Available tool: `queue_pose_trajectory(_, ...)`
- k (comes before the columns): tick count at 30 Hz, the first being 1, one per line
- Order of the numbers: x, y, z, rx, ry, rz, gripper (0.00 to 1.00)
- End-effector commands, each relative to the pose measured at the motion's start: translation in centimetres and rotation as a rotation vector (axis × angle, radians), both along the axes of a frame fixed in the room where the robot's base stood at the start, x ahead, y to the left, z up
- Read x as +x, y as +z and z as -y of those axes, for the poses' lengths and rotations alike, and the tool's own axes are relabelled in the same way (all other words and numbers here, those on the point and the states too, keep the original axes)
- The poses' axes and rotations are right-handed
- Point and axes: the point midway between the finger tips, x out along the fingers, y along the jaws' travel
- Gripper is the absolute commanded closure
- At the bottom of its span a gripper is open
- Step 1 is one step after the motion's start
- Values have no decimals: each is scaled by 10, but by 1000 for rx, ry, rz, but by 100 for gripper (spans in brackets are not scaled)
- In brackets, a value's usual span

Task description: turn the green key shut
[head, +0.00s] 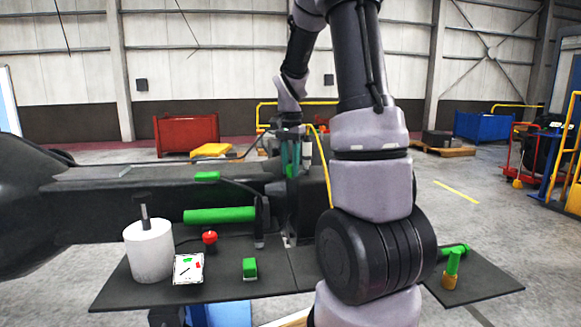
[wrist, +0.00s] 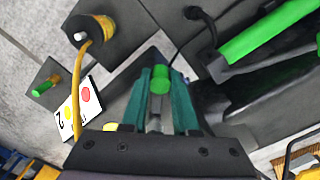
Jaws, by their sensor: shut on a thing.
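My gripper (head: 290,170) has teal fingers and points down over the dark machine bed in the head view. In the wrist view my gripper (wrist: 160,88) is shut on a small green piece, which I take as the green key (wrist: 160,80); its round green end shows between the fingertips. The fingers hide most of the key, and I cannot tell its turn angle. In the head view I cannot make the key out apart from the fingers.
A dark shelf (head: 120,292) holds a white cylinder (head: 150,252), a marked card (head: 188,268), a red knob (head: 209,238) and a green block (head: 250,268). A green bar (head: 220,215) lies behind. A green-topped brass piece (head: 450,280) stands right. My arm covers the centre right.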

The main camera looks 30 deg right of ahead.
Motion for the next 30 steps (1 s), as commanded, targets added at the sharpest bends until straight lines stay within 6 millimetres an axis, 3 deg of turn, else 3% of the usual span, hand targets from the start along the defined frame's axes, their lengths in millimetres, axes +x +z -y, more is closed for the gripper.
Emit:
queue_pose_trajectory(11, -9, 1, 7, -1, 117, 3, 100)
queue_pose_trajectory(30, -38, 1, 43, -2, 624, 3, 100)
